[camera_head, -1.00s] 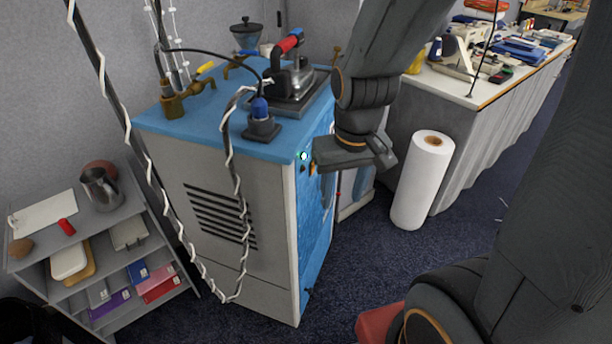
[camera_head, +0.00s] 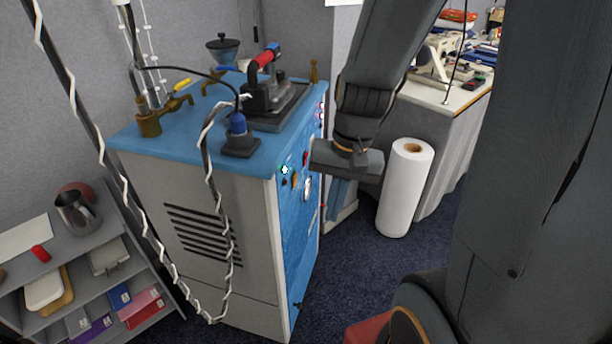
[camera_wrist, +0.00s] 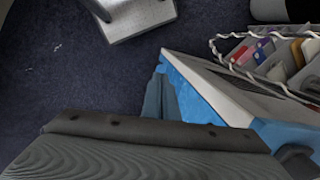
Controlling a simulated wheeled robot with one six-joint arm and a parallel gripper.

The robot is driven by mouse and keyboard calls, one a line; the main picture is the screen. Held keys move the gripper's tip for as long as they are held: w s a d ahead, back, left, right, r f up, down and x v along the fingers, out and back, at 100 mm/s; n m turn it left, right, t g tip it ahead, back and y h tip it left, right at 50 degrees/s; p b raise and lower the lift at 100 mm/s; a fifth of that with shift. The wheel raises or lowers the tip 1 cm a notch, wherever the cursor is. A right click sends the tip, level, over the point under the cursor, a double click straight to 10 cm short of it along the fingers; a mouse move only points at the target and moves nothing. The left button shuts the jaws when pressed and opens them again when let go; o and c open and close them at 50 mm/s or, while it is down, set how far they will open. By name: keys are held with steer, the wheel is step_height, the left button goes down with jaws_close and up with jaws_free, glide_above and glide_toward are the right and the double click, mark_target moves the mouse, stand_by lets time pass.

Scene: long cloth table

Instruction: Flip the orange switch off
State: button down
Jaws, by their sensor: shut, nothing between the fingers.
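In the wrist view my shut fingers (camera_wrist: 160,97) show beside the blue panel edge (camera_wrist: 200,90). The switch cannot be made out there.
A steam iron (camera_head: 262,85) and brass taps (camera_head: 160,115) stand on the blue cabinet top. A white roll (camera_head: 406,190) stands right of my gripper. A grey shelf (camera_head: 95,245) is at the left. Dark carpet in front of the cabinet is clear.

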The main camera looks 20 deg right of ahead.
steer(key=w+d+r+m+t+y+b, duration=0.1)
steer(key=w+d+m+t+y, duration=0.4)
steer(key=w+d+m, duration=0.5)
steer(key=w+m+y, duration=0.1)
steer(key=m, duration=0.8)
steer(key=shift+w+d+t+y, duration=0.15)
steer(key=shift+d+t+y, duration=0.15)
steer(key=shift+d+t, duration=0.1)
steer(key=shift+a, duration=0.1)
steer(key=p, duration=0.3)
glide_toward(296, 179)
step_height(296, 179, down, 4)
steer(key=w+a, duration=0.2)
steer(key=shift+w+a+r, duration=0.1)
steer(key=shift+w+a, duration=0.4)
steer(key=shift+a, duration=0.1)
